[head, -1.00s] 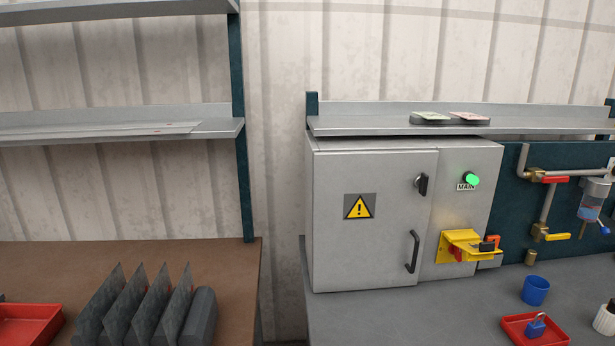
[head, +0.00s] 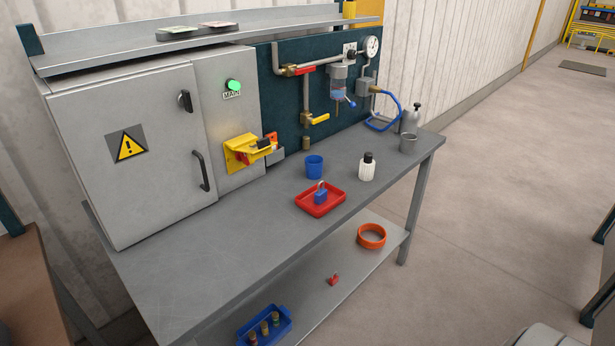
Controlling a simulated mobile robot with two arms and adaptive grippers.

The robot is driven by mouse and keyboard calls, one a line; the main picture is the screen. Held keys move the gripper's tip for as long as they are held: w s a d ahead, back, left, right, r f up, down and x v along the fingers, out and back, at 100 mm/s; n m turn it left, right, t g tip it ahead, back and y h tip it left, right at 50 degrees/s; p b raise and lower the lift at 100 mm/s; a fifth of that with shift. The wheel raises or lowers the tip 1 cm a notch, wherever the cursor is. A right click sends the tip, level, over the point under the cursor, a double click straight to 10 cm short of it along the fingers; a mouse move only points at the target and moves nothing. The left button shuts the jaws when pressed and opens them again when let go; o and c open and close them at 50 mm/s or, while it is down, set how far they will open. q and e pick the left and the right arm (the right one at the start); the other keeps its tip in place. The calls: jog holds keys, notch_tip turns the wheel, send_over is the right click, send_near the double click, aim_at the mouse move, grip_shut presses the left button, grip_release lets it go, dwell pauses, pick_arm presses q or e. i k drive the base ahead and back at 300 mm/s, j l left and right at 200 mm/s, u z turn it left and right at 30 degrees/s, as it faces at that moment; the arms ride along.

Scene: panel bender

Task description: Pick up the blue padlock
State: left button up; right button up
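The blue padlock (head: 321,196) stands in a shallow red tray (head: 334,206) on the grey workbench, near its front edge. Its shackle points up. Neither of my grippers is in the head view, so their state is not shown.
A blue cup (head: 314,166) stands behind the tray, and a white bottle with a black cap (head: 366,167) is to its right. A grey cabinet (head: 150,190) fills the bench's left end. The bench's front left is clear.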

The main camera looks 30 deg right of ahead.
aim_at(321, 195)
jog(key=z, duration=1.15)
jog(key=i+l, duration=0.1)
jog(key=l, duration=0.15)
